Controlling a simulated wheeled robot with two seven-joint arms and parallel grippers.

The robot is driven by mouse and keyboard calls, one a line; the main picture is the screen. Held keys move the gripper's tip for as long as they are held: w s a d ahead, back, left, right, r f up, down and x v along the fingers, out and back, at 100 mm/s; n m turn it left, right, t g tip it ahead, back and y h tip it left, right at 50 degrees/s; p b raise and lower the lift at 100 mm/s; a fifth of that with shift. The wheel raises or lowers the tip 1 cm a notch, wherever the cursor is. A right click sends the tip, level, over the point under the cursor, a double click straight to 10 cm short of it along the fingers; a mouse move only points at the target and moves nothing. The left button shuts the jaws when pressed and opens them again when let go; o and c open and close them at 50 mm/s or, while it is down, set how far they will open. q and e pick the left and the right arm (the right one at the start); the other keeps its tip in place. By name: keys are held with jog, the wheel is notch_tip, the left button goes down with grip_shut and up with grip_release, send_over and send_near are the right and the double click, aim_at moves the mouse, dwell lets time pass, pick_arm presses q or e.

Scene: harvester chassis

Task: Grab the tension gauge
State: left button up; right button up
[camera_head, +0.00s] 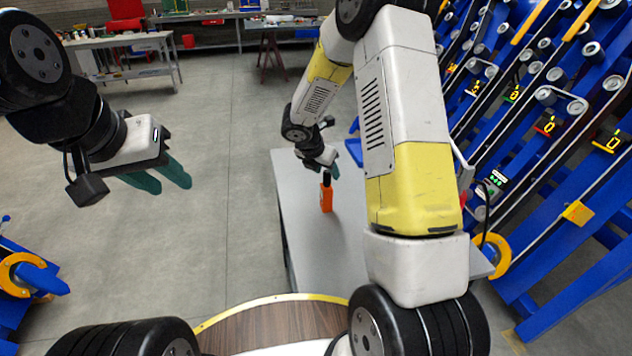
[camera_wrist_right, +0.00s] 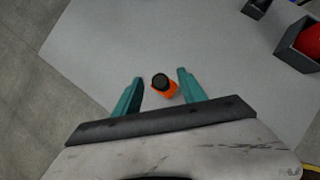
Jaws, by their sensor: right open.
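An orange device with a black top (camera_head: 326,197) stands upright on the grey table; it is the likely tension gauge, but I cannot read any marking on it. In the right wrist view the device (camera_wrist_right: 166,88) shows from above, between the two teal fingers, with a gap on each side. My right gripper (camera_head: 333,157) is open above the device; in its wrist view the gripper (camera_wrist_right: 160,78) holds nothing. My left gripper (camera_head: 172,187) has its teal fingers apart and empty, over the floor at the left.
The grey table (camera_head: 300,240) is mostly bare. A dark box (camera_wrist_right: 300,45) with a red-orange thing inside sits at the table's upper right in the wrist view. A blue machine frame (camera_head: 560,150) with rollers stands right of the table. Workbenches (camera_head: 120,40) stand far back.

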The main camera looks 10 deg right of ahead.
jog(key=shift+x, duration=0.85)
jog(key=shift+c, duration=0.4)
jog(key=shift+s, duration=0.1)
grip_shut()
